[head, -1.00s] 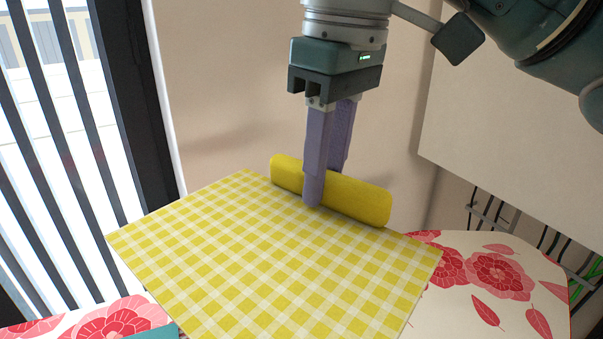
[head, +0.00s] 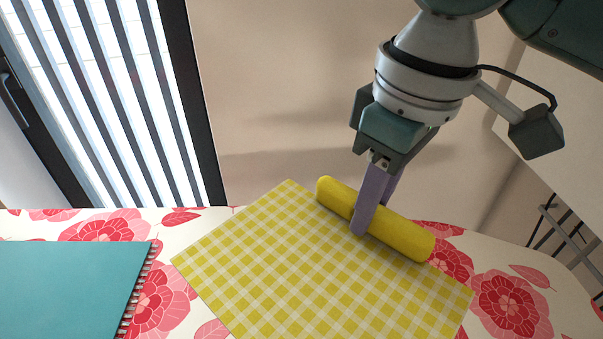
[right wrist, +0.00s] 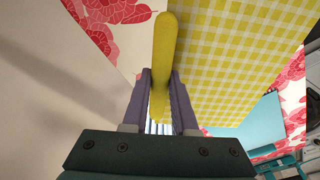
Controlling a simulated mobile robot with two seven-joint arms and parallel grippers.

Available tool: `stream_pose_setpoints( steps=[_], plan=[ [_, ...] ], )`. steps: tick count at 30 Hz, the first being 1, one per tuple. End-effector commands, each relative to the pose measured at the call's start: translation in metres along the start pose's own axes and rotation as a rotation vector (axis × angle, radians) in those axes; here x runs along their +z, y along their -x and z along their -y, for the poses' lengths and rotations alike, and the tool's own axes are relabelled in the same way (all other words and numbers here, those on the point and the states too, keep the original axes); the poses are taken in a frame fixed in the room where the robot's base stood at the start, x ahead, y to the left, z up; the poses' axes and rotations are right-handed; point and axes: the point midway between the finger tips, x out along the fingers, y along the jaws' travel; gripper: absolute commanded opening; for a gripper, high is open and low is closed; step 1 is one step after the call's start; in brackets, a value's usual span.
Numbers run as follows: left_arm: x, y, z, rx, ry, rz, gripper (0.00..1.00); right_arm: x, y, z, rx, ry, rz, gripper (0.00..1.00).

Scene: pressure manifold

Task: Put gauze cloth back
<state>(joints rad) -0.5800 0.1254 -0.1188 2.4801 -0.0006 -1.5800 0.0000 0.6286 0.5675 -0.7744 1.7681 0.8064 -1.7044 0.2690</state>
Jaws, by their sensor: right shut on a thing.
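The gauze cloth (head: 310,270) shows in the head view as a flat yellow-and-white checkered sheet with a plain yellow roll (head: 405,238) along its back right edge. The sheet and roll appear to be one piece. My right gripper (head: 366,222) is shut on the roll near its middle, with one finger over the front. The sheet's back corner stands above the table's back edge, so it appears slightly raised; I cannot tell whether its front touches. In the right wrist view the roll (right wrist: 165,45) passes between the fingers, beside the sheet (right wrist: 230,60). My left gripper is not in view.
The table (head: 510,310) has a white cover with red flowers. A teal spiral notebook (head: 65,290) lies at the left, a little apart from the cloth in the picture. Behind are a plain wall and a slatted window (head: 110,90). A dark rack (head: 570,240) stands at the right.

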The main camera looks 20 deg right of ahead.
Motion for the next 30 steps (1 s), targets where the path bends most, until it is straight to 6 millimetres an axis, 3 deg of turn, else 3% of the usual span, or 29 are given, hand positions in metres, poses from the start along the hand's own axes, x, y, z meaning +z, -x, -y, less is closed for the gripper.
stream_pose_setpoints(
  steps=[1, 6, 11, 18, 30],
  plan=[
    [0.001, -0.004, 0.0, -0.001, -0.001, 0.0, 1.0, 0.003, -0.018, 0.001, -0.003, -0.003, 0.006, 0.0],
    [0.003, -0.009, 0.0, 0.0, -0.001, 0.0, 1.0, 0.007, -0.054, 0.001, -0.001, -0.002, 0.002, 0.0],
    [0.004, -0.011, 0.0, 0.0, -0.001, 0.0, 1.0, 0.008, -0.068, 0.0, -0.001, -0.001, 0.001, 0.0],
    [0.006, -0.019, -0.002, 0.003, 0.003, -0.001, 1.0, 0.013, -0.103, 0.001, -0.001, -0.002, 0.002, 0.0],
    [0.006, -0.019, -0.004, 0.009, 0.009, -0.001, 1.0, 0.013, -0.11, 0.0, 0.0, -0.001, 0.0, 0.0]
  ],
)
